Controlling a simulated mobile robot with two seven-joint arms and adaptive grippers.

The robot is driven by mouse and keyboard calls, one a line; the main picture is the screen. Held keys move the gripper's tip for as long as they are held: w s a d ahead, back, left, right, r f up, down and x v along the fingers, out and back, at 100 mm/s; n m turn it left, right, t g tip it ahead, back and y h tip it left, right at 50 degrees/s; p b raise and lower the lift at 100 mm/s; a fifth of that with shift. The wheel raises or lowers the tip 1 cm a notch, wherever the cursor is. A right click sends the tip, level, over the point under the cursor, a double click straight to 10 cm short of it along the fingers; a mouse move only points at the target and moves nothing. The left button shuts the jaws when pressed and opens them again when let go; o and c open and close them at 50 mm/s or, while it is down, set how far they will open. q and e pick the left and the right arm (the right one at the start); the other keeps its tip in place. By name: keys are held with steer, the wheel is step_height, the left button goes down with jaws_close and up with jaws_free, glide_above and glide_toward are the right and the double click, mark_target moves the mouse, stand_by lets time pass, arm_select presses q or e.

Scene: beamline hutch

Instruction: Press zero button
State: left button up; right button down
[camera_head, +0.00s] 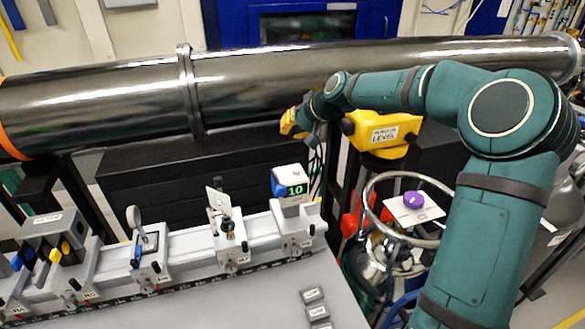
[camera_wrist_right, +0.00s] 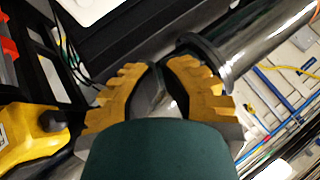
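I cannot make out a button marked zero in either view. A small white and blue unit with a green "10" readout (camera_head: 293,190) stands on the right end of the bench rail. A yellow box labelled "LEVEL" (camera_head: 385,133) stands right of it, behind the bench. My right gripper (camera_head: 292,122) has yellow ribbed fingers and hangs in front of the big steel pipe, above the readout unit and apart from it. My left gripper is not in view.
The steel pipe (camera_head: 270,80) runs across behind my right arm. Optics mounts stand along the rail (camera_head: 190,255). A metal ring (camera_head: 375,215) and a white plate with a purple knob (camera_head: 414,199) lie right of the bench. The bench front (camera_head: 230,300) is mostly clear.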

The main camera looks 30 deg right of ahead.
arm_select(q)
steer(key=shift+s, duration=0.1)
arm_select(e)
steer(key=shift+s, duration=0.15)
arm_select(q)
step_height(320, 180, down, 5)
steer(key=b, duration=0.4)
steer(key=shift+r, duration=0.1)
arm_select(e)
glide_above(296, 170)
steer(key=f, duration=0.5)
steer(key=w+f, duration=0.1)
steer(key=f, duration=0.2)
steer(key=shift+a, duration=0.4)
arm_select(q)
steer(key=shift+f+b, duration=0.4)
steer(key=shift+b, duration=0.2)
arm_select(e)
steer(key=shift+f, duration=0.45)
arm_select(q)
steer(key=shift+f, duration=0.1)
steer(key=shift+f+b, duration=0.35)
steer(key=shift+b, duration=0.1)
arm_select(e)
steer(key=shift+f, duration=0.35)
